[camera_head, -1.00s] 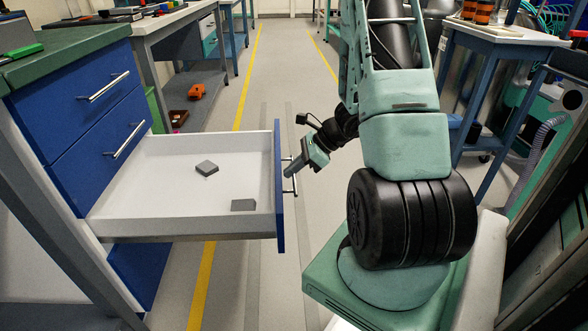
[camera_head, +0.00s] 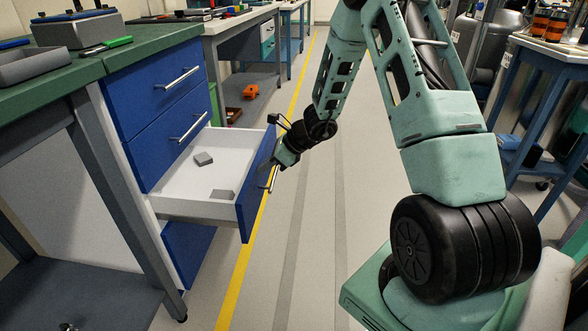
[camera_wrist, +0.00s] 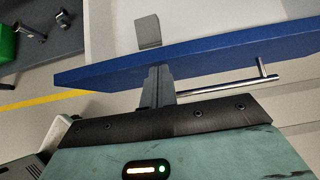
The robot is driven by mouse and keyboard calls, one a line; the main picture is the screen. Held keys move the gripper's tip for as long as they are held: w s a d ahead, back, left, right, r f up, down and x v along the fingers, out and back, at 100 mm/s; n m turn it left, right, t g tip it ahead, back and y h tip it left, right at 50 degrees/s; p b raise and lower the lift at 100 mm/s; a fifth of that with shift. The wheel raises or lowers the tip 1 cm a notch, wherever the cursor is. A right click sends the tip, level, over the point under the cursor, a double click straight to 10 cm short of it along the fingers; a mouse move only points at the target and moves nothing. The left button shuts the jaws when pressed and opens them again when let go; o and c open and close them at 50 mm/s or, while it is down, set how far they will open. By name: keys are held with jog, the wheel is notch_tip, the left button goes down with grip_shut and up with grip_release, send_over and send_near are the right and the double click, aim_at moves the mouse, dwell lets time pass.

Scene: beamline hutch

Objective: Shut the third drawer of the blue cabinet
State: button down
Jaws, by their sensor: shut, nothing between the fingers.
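The blue cabinet (camera_head: 152,143) stands at the left under a green worktop. Its third drawer (camera_head: 222,209) is partly open, with a white inside and a blue front (camera_head: 258,188). Two small grey blocks lie in it, one near the back (camera_head: 203,159) and one near the front (camera_head: 222,195). My gripper (camera_head: 279,166) is shut and empty, with its fingertips at the outer face of the drawer front, beside the bar handle (camera_head: 272,179). In the wrist view the fingers (camera_wrist: 156,80) meet the blue front (camera_wrist: 215,57), left of the handle (camera_wrist: 228,88); exact contact is hard to tell.
The upper two drawers are closed, and blue shows below the open one. A grey-legged bench (camera_head: 120,195) stands at the near left. A blue-framed table (camera_head: 550,115) stands at the right. The aisle floor (camera_head: 310,230) between them is clear.

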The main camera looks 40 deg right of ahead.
jog(key=w+a+p, duration=0.4)
jog(key=w+a, duration=0.9)
jog(key=w, duration=0.2)
jog(key=shift+w+a, duration=0.3)
jog(key=shift+w, duration=0.1)
jog(key=shift+d, duration=0.1)
